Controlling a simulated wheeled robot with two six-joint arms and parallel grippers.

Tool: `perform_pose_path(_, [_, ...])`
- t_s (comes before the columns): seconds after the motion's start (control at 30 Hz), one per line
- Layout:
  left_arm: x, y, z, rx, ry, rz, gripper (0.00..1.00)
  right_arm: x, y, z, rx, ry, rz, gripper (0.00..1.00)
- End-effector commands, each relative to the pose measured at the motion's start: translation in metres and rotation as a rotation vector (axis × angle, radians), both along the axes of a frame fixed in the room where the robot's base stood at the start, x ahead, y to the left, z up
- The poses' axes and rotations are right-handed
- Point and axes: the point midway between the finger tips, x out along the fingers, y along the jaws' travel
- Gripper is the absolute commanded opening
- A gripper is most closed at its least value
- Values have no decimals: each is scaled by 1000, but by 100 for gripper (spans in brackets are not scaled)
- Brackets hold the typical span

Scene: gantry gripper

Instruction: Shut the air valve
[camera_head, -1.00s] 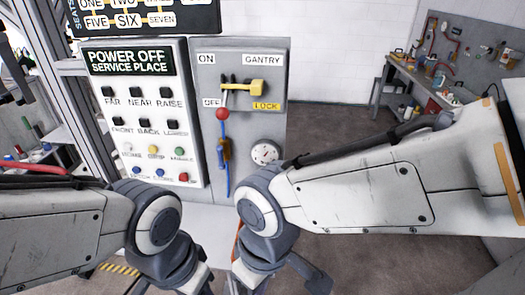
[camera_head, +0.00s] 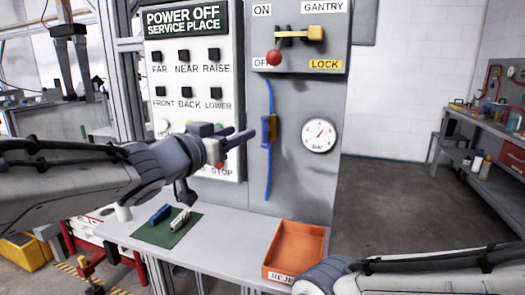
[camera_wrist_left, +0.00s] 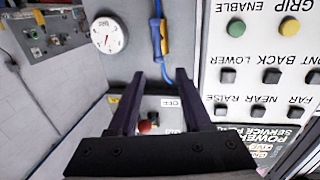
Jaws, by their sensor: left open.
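The air valve (camera_head: 268,130) sits on a blue hose on the grey panel, under the lever with the red ball. Its yellow-orange part lies along the hose, roughly upright. In the left wrist view the valve (camera_wrist_left: 159,40) shows beyond the fingertips, in line with the gap between them. My left gripper (camera_head: 243,131) is just left of the valve in the head view, open and empty, with its fingers pointing toward the panel. It also shows open in the left wrist view (camera_wrist_left: 160,74). I cannot tell whether it touches anything. My right gripper is out of view.
A round gauge (camera_head: 319,135) is right of the valve. The red-ball lever (camera_head: 274,58) is above it. A button panel (camera_head: 188,75) is at left, partly behind my left arm. Below, a shelf holds an orange tray (camera_head: 295,250) and a green mat (camera_head: 166,231).

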Motion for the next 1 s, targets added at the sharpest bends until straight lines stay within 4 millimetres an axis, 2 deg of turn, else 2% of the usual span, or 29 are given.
perform_pose_path(0.03, [0, 0, -3, -3, -12, -10, 49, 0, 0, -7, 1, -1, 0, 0])
perform_pose_path(0.17, [6, -5, 0, -8, -23, -25, 49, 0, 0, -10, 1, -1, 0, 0])
perform_pose_path(0.5, [59, -35, -1, -7, -20, -26, 49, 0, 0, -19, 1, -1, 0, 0])
perform_pose_path(0.7, [82, -48, 0, -7, -20, -25, 49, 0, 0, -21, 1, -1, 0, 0])
perform_pose_path(1.0, [91, -53, 1, -7, -20, -23, 49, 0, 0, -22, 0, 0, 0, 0])
